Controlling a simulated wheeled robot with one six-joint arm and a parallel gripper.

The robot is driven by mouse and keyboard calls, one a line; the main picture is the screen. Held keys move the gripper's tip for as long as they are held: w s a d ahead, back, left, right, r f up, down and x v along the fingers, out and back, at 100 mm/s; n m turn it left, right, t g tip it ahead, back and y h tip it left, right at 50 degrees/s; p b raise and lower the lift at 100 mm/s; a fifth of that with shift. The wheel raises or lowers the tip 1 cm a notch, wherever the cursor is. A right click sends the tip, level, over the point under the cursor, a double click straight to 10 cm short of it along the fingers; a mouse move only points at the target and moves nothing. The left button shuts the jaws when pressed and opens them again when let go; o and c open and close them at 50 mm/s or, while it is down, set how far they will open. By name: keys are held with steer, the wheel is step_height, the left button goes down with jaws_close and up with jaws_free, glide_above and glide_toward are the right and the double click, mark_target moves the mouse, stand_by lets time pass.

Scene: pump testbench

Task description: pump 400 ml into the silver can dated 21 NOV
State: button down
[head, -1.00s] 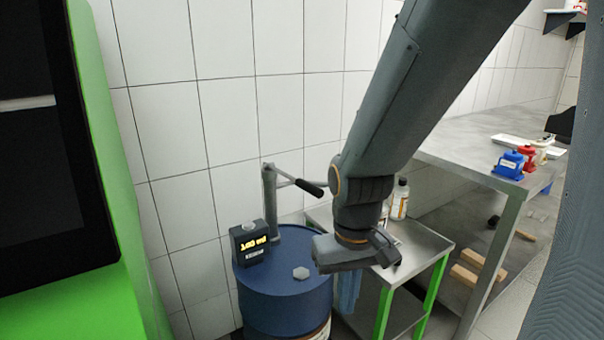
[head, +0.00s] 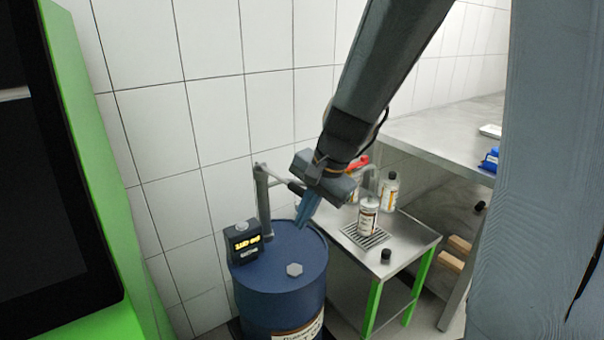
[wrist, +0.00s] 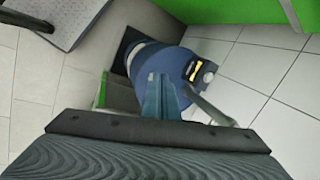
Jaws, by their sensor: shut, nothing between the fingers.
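A silver can (head: 368,218) with a printed label stands upright on the drip grate of the small steel table; its date is too small to read. The blue drum (head: 262,292) carries a hand pump with a lever (head: 290,186) and a black meter with a lit yellow display (head: 247,243), whose digits I cannot read surely. My gripper (head: 304,222) is shut and empty, with its blue fingers pointing down above the drum, close to the pump lever. In the wrist view, my gripper (wrist: 158,98) shows its fingers together over the drum (wrist: 145,62).
More labelled containers (head: 389,192) stand behind the can. A black cap (head: 386,255) lies at the small table's front (head: 411,243). A larger steel bench (head: 440,130) stands right. A green-framed panel (head: 85,160) fills the left side.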

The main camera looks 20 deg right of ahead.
steer(key=w+d+r+m+t+p, duration=0.1)
steer(key=w+r+m+t+p, duration=0.1)
steer(key=w+r+m, duration=0.3)
steer(key=w+d+r+m+t+y+p, duration=0.1)
steer(key=w+d+r+m+t+p, duration=0.1)
steer(key=w+r+m, duration=0.3)
step_height(320, 180, up, 3)
steer(key=w+p, duration=0.1)
steer(key=w, duration=0.2)
steer(key=shift+d+m, duration=0.15)
steer(key=shift+m, duration=0.15)
steer(key=b, duration=0.8)
glide_toward(294, 185)
steer(key=x, duration=0.4)
steer(key=shift+w+r, duration=0.15)
steer(key=shift+r, duration=0.05)
stand_by(0.5)
steer(key=shift+f+b, duration=0.45)
steer(key=shift+b, duration=0.1)
